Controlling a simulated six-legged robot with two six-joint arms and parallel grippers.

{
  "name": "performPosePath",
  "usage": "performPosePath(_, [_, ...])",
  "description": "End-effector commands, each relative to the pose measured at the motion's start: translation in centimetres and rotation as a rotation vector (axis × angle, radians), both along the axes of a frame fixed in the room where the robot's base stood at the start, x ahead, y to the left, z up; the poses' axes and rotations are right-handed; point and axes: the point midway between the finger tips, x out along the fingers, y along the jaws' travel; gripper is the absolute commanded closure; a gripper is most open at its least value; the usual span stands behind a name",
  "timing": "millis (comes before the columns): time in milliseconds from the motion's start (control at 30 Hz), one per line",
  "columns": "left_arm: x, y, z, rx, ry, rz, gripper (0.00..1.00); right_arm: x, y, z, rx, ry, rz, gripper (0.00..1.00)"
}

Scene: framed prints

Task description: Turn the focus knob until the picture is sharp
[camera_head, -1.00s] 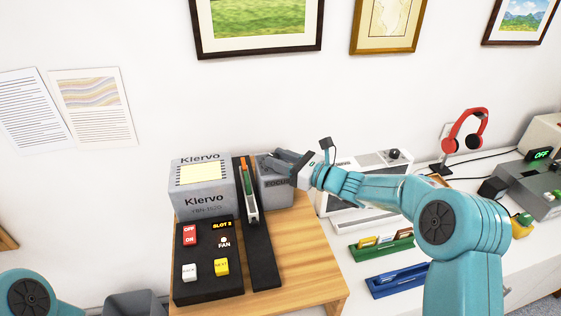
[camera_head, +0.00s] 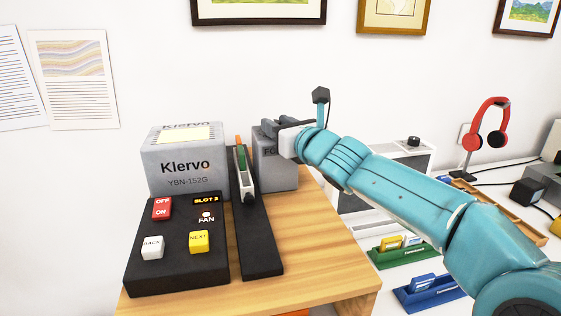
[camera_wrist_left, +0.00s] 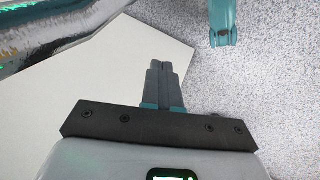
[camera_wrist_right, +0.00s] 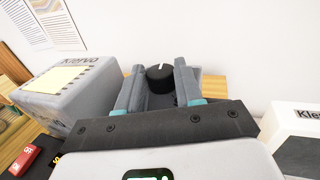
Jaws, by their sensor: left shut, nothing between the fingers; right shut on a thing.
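The grey focus block (camera_head: 275,172) stands behind the black rail on the wooden table, its label partly covered by my right gripper (camera_head: 272,128). In the right wrist view the black knob (camera_wrist_right: 160,76) with a white mark sits on it between the fingers of my right gripper (camera_wrist_right: 160,80), which is shut on it. The grey Klervo projector (camera_head: 183,172) stands left of it, with a pale yellow patch on top. No projected picture shows in any view. My left gripper (camera_wrist_left: 159,68) is shut and empty above the floor in the left wrist view.
A black control panel (camera_head: 178,270) with red, white and yellow buttons lies in front of the projector. A slide carrier (camera_head: 244,178) stands on the black rail (camera_head: 262,258). Red headphones (camera_head: 490,125) and slide trays stand at right. The table's front right is clear.

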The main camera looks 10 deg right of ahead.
Motion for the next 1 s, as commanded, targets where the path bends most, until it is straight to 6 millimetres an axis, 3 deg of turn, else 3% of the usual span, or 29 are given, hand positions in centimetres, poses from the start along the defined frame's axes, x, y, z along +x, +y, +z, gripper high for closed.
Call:
performPosePath(33, [0.0,0.0,-3.1,0.000,0.000,0.000,1.00,-0.1,0.3,-1.3,0.001,-0.009,-0.025,0.95])
performPosePath(300, [0.0,0.0,-7.8,0.000,0.000,0.000,1.00,-0.2,0.6,-0.7,0.000,-0.002,-0.175,0.95])
performPosePath(533, [0.0,0.0,-9.3,0.000,0.000,0.000,1.00,-0.2,0.9,-0.4,-0.001,0.004,-0.287,0.95])
performPosePath(1000, [0.0,0.0,-9.7,0.000,0.000,0.000,1.00,-0.2,0.9,-0.2,0.003,0.005,-0.379,0.95])
